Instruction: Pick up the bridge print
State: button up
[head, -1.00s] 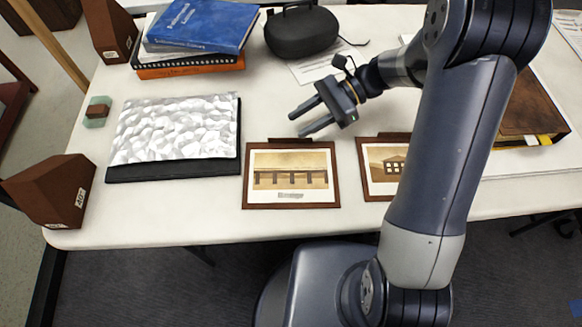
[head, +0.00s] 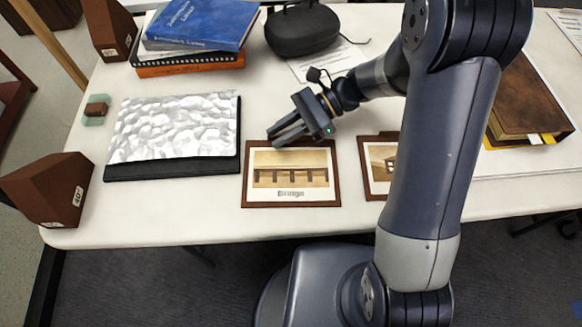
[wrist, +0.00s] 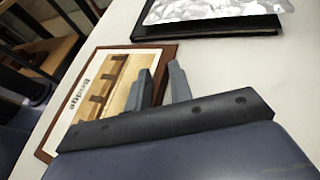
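The bridge print (head: 251,190) is a framed brown-toned picture labelled "Bridge". It lies flat near the table's front edge, and also shows in the wrist view (wrist: 92,106). My gripper (head: 272,138) hangs over the print's back edge, covering its upper part and the tab there. In the wrist view, my gripper's two fingers (wrist: 162,68) stand apart with a narrow gap, beside the print's edge. I see nothing held between them, though the tab is hidden. A second print (head: 380,168), showing a building, lies to the right, partly behind my arm.
A black folder (head: 172,170) with a crumpled silvery sheet lies to the left. Blue and orange books (head: 190,67), a black case (head: 302,30) and a brown album (head: 530,100) lie farther back or right. Brown boxes (head: 50,190) stand at the left edge.

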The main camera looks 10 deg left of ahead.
grip_shut()
dwell(0.5)
